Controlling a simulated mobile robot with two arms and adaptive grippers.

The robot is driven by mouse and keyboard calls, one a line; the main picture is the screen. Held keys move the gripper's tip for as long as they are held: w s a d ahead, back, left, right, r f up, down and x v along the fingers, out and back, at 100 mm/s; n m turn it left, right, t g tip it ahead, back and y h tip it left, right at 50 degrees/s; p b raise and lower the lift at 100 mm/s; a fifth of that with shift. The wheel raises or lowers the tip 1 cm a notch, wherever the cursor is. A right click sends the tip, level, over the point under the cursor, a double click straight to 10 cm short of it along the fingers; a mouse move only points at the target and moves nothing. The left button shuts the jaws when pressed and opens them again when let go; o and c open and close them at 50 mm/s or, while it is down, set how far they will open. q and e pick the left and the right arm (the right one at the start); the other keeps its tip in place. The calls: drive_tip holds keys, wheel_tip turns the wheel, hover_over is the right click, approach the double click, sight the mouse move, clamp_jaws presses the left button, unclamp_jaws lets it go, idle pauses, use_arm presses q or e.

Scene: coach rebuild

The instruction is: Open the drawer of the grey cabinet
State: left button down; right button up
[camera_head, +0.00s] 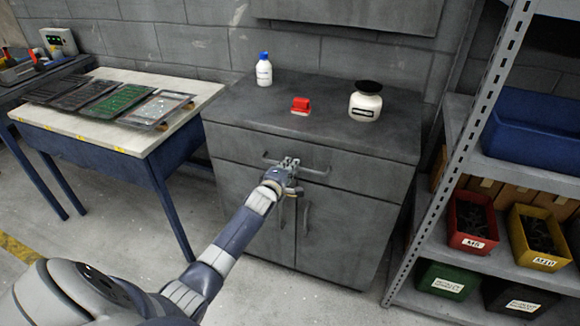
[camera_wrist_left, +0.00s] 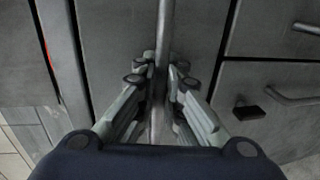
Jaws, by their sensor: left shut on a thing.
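The grey cabinet (camera_head: 235,112) stands against the wall, with one wide drawer (camera_head: 365,180) above two doors. The drawer front looks flush with the cabinet. The drawer's bar handle (camera_head: 316,172) runs across its front. My left gripper (camera_head: 289,163) is at the middle of this handle, reaching in from the front. In the left wrist view the two fingers (camera_wrist_left: 161,85) are shut on the handle bar (camera_wrist_left: 165,35), one on each side. The stretch of bar between the fingers is partly hidden. My right gripper is not in view.
On the cabinet top are a white bottle with blue cap (camera_head: 264,72), a red object (camera_head: 300,105) and a white jar (camera_head: 366,102). A workbench (camera_head: 190,88) stands left, a shelf rack (camera_head: 455,140) with bins right. Door handles (camera_head: 306,217) sit below the drawer.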

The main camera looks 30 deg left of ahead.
use_arm(q)
drive_tip(key=shift+s, duration=0.2)
drive_tip(key=f+p+v, duration=0.3)
drive_tip(key=p+v, duration=0.4)
drive_tip(key=v, duration=0.9)
drive_tip(key=s+f+p+v, duration=0.1)
drive_tip(key=f+p+v, duration=0.2)
drive_tip(key=p+v, duration=0.5)
drive_tip(key=shift+f+v, duration=0.3)
drive_tip(key=shift+v, duration=3.9)
drive_tip(key=shift+d, duration=0.2)
drive_tip(key=c, duration=1.7)
unclamp_jaws()
